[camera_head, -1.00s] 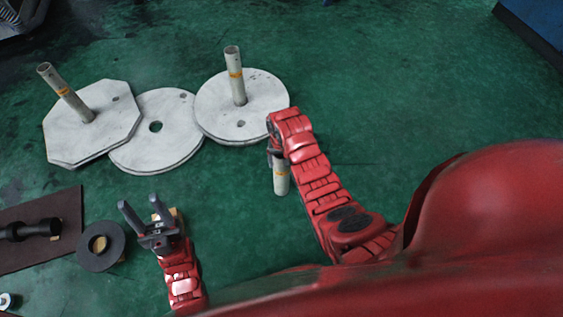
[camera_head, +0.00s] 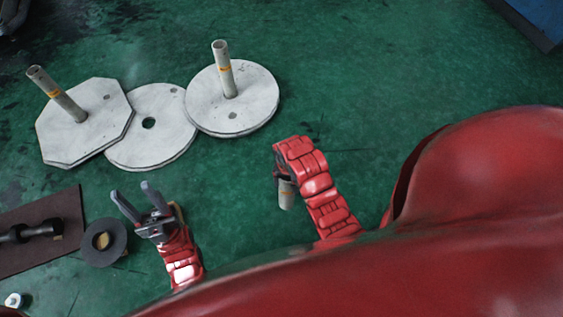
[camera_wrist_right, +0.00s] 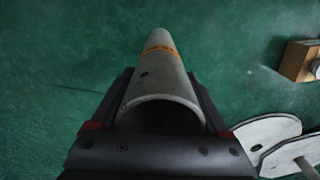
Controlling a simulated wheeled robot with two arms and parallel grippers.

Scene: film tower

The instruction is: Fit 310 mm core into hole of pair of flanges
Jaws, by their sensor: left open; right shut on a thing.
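A grey tubular core with an orange band shows in the right wrist view (camera_wrist_right: 160,75), and its lower end shows in the head view (camera_head: 287,197). My right gripper (camera_wrist_right: 160,115) is shut on this core; in the head view it is mostly hidden by my arm. Three pairs of pale flanges lie on the floor: an octagonal one (camera_head: 60,140), a middle round one (camera_head: 165,115) with an empty centre hole, and a right round one (camera_head: 255,90). A core stands in the octagonal pair (camera_head: 55,92) and another in the right pair (camera_head: 223,68). My left gripper (camera_head: 137,203) is open and empty.
A dark mat (camera_head: 65,215) with a black shaft (camera_head: 35,231) lies at the left. A blue object (camera_head: 540,18) stands at the upper right. The green floor right of the flanges is clear.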

